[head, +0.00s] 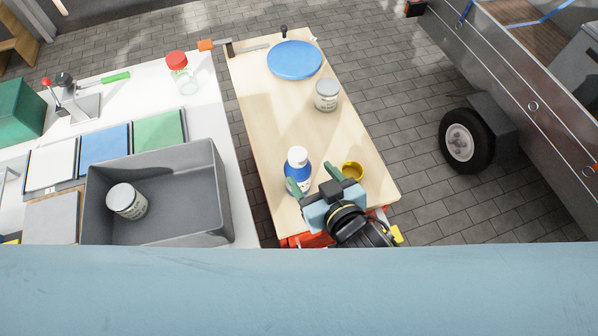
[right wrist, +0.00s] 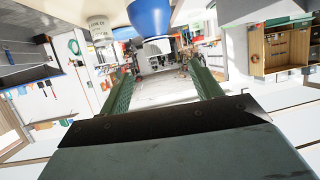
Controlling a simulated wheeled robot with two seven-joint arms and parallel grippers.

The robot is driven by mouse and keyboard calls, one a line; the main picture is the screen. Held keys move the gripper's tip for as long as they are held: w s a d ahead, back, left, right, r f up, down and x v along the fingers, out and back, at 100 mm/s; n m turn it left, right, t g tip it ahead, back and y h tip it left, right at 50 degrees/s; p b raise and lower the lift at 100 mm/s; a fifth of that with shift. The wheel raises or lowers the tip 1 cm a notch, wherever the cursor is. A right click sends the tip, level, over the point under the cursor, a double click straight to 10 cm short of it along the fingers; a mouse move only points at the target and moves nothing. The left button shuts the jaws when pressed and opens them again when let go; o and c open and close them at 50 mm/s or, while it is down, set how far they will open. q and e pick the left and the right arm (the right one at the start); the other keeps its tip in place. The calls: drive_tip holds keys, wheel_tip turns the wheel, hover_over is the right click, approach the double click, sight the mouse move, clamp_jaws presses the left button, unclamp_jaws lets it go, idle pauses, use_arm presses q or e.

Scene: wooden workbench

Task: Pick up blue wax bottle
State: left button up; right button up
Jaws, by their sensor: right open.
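The blue wax bottle (head: 297,170) with a white cap stands upright near the front of the wooden workbench (head: 285,110). My right gripper (head: 313,179) is open and empty close to the bottle. One green finger overlaps the bottle's lower part in the head view; the other is to its right. In the right wrist view the blue bottle (right wrist: 150,16) is at the top edge, beyond the gap between the two green fingers (right wrist: 163,86), and partly cut off. Contact cannot be told. My left gripper is not in view.
A grey-white can (head: 327,95) and blue disc (head: 294,60) are farther back. A white table on the left holds a grey bin (head: 195,180) with another can (head: 127,201). The bench middle is clear.

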sight(294, 153)
drive_tip(key=x, duration=0.6)
drive_tip(key=shift+f, duration=0.2)
drive_tip(key=shift+d+f+b+x, duration=0.1)
drive_tip(key=shift+f+b+x, duration=0.05)
drive_tip(key=shift+x, duration=0.75)
drive_tip(key=shift+d+f+b+x, duration=0.1)
drive_tip(key=shift+f+b+x, duration=0.05)
drive_tip(key=shift+x, duration=0.75)
drive_tip(key=shift+d+f+b+x, duration=0.1)
drive_tip(key=shift+f+b+x, duration=0.05)
drive_tip(key=shift+x, duration=0.75)
drive_tip(key=shift+s, duration=0.15)
drive_tip(key=shift+r, duration=0.1)
clamp_jaws()
